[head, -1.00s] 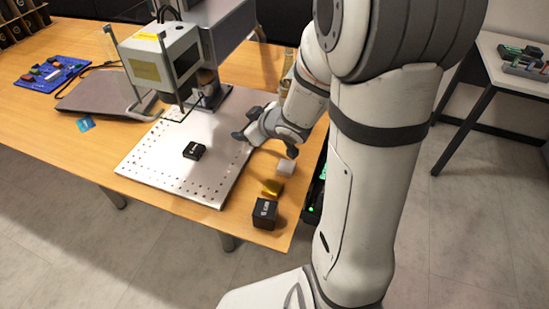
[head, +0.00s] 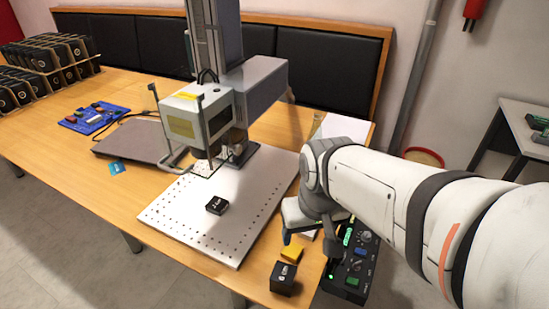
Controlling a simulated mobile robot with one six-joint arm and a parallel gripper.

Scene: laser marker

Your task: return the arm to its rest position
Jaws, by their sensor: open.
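My arm reaches in from the right side of the head view. My gripper (head: 308,240) hangs pointing down at the right edge of the worktable, beside the perforated metal plate (head: 183,228). Its fingers are apart, and I see nothing held between them. A yellow block (head: 291,254) and a larger black box (head: 283,278) stand on the table just in front of my gripper. A pale block near the fingers is mostly hidden.
A black control box (head: 352,280) with coloured buttons sits right beside my gripper. A grey pad (head: 135,140), blue tray (head: 95,119) and rack of black parts (head: 45,65) occupy the left. Another table (head: 520,135) stands at far right.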

